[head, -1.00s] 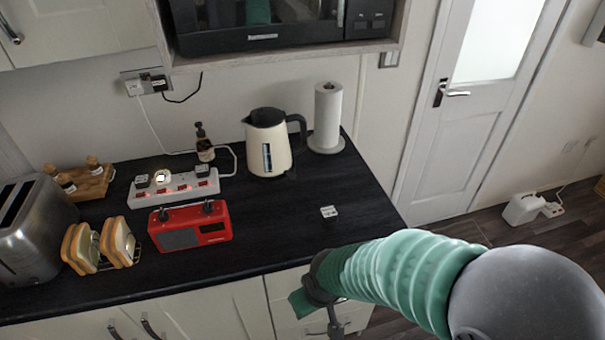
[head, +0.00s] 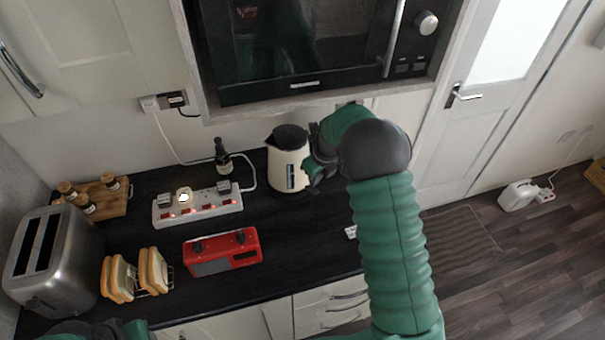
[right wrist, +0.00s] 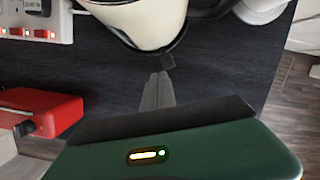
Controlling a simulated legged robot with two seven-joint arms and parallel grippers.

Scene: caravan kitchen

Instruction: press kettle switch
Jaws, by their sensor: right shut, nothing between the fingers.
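The cream kettle (head: 287,172) with a dark lid and spout stands upright on the black worktop, near the wall. My right gripper (head: 310,187) is at the kettle's right side, in front of its handle, which my arm mostly hides. In the right wrist view the gripper's fingers (right wrist: 158,92) are shut and empty. Their tips point at the kettle's base (right wrist: 150,25). A small dark tab (right wrist: 168,61), which looks like the switch, is just beyond the tips; I cannot tell whether they touch. Part of my left arm shows at the bottom left; its fingers are not visible.
A white power strip (head: 197,204) with lit red switches and a dark bottle (head: 222,157) stand left of the kettle. A red radio (head: 222,251), a toast rack (head: 137,275) and a steel toaster (head: 52,257) are further left. The microwave (head: 310,45) hangs above.

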